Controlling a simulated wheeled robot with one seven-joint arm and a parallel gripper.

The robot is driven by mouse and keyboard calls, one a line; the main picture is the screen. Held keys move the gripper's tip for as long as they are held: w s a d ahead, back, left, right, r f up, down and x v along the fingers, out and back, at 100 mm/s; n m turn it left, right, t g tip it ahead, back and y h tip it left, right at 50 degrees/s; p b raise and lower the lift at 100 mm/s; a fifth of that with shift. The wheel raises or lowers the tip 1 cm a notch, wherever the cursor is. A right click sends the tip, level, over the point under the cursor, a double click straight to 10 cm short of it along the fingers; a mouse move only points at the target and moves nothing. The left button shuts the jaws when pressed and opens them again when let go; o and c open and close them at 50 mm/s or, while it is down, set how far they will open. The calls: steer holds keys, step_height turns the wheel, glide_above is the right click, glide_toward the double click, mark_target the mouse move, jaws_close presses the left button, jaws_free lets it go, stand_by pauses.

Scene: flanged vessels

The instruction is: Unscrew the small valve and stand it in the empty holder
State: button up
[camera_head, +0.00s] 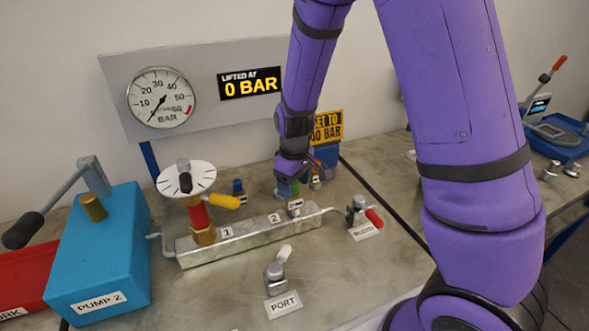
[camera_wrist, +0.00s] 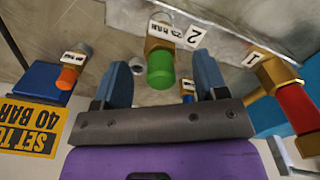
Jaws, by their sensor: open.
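The small valve with a green cap (camera_wrist: 160,70) and brass base stands upright at port 2 of the manifold, with a white tag on it. A small round grey socket (camera_wrist: 137,66), perhaps the empty holder, lies beside the valve, near the left finger. Part of the valve is hidden by my gripper in the head view.
The manifold (camera_head: 250,236) carries a tall red valve (camera_head: 199,216) with a white dial at port 1. An orange-capped fitting (camera_wrist: 69,77) stands by a blue block (camera_wrist: 42,82); a small blue fitting (camera_head: 239,187) stands behind the manifold. The gauge (camera_head: 160,97) reads near zero.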

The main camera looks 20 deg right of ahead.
mark_target(295, 194)
steer(key=shift+f, duration=1.95)
